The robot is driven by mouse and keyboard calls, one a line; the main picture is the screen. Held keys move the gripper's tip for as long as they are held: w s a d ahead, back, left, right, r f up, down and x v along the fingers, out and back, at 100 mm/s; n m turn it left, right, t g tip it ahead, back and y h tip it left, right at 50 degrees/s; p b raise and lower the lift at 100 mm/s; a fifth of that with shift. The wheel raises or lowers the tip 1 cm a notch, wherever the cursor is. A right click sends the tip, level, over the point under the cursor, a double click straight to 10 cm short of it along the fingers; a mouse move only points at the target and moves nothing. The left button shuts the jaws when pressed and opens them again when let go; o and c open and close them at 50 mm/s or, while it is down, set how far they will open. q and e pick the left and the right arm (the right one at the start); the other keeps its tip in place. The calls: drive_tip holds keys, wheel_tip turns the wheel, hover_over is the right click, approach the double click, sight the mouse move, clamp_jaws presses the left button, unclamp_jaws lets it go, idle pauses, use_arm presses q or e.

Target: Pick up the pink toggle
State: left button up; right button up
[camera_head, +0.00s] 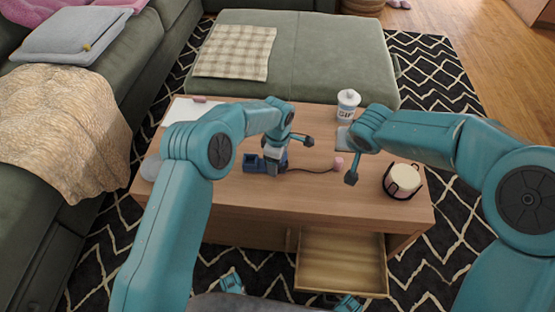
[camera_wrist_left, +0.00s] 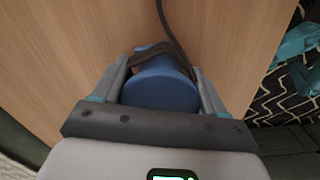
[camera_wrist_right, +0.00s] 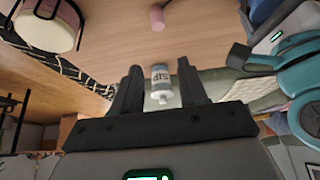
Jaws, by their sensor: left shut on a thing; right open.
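The pink toggle (camera_head: 340,162) is a small pink cylinder on the wooden table, at the end of a dark cord that runs left to a blue object. It also shows near the top of the right wrist view (camera_wrist_right: 157,17). My left gripper (camera_head: 275,156) is shut on the blue object (camera_wrist_left: 162,92), low at the table; the cord leads away from it. My right gripper (camera_wrist_right: 160,67) is open and empty. In the head view it is above the table, beyond the pink toggle and apart from it.
A dark-framed, cream-topped round object (camera_head: 403,180) stands at the right. The drawer (camera_head: 342,262) is open in front.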

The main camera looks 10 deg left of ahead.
drive_tip(key=shift+o, duration=0.3)
drive_tip(key=shift+o, duration=1.2)
drive_tip(key=n+g+y, duration=0.3)
drive_tip(key=n, duration=0.7)
approach(340, 160)
drive_tip(key=x, duration=0.2)
drive_tip(key=d+x, duration=0.1)
drive_tip(key=x, duration=0.1)
drive_tip(key=shift+w+a+f, duration=0.1)
drive_tip(key=shift+w+f, duration=0.05)
drive_tip(key=shift+f, duration=0.35)
drive_tip(key=shift+a+x, duration=0.25)
drive_tip(key=shift+x, duration=1.2)
drive_tip(key=shift+a+x, duration=0.25)
drive_tip(key=shift+x, duration=1.2)
